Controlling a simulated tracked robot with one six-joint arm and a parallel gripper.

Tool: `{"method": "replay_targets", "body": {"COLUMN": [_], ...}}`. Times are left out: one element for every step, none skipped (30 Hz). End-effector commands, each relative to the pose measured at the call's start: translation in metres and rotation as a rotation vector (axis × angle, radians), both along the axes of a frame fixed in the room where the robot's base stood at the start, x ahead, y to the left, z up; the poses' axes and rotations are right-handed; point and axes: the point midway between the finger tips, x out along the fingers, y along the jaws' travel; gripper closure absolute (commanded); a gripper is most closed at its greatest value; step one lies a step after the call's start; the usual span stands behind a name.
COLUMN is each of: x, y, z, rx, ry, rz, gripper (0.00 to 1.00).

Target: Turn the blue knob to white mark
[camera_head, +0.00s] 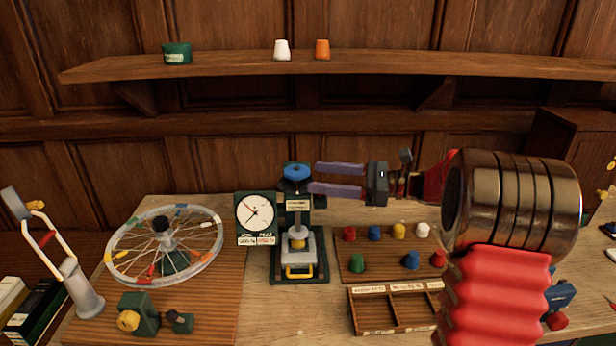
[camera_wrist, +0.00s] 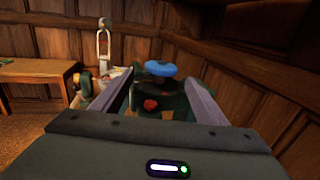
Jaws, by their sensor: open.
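The blue knob (camera_head: 297,171) sits on top of a dark green press-like stand (camera_head: 318,272) at the middle of the bench. In the wrist view the blue knob (camera_wrist: 160,69) shows ahead, near the line between the fingertips. My gripper (camera_head: 314,178) comes in from the right. Its two purple-grey fingers are apart and empty, with the tips just right of the knob. I cannot tell whether they touch it. My gripper also shows in the wrist view (camera_wrist: 159,76), open. I cannot make out a white mark by the knob.
A white dial gauge (camera_head: 255,213) stands left of the stand, with a spoked wheel (camera_head: 120,250) further left. A board with coloured pegs (camera_head: 375,234) and a divided wooden tray (camera_head: 398,329) lie to the right, under my arm. A shelf (camera_head: 400,66) runs above.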

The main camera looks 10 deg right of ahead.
Motion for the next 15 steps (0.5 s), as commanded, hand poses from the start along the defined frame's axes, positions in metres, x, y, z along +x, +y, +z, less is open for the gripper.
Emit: {"method": "replay_targets", "body": {"x": [-0.004,-0.006,-0.009,-0.012,-0.014,-0.017,-0.019,-0.022,-0.024,-0.025,-0.027,-0.029,-0.03,-0.031,-0.031], "y": [-0.01,-0.014,-0.02,-0.025,-0.03,-0.036,-0.04,-0.044,-0.049,-0.053,-0.056,-0.059,-0.061,-0.062,-0.063], "z": [0.0,-0.001,-0.001,-0.001,-0.001,-0.001,-0.001,-0.001,-0.001,-0.001,-0.001,-0.001,-0.001,-0.001,-0.001], "rx": [0.0,0.0,0.0,0.0,0.0,0.0,0.0,0.0,0.0,0.0,0.0,0.0,0.0,0.0,0.0], "ry": [0.0,0.001,0.001,0.001,0.001,0.001,0.001,0.001,0.0,0.0,0.0,0.0,0.0,0.0,0.0], "rz": [-0.003,-0.003,-0.002,-0.003,-0.003,-0.002,-0.002,-0.001,-0.001,-0.001,-0.001,0.0,0.001,0.002,0.002], "gripper": [0.33,0.33,0.33,0.33,0.33,0.33,0.33,0.33,0.33,0.33,0.33,0.33,0.33,0.33,0.33]}}
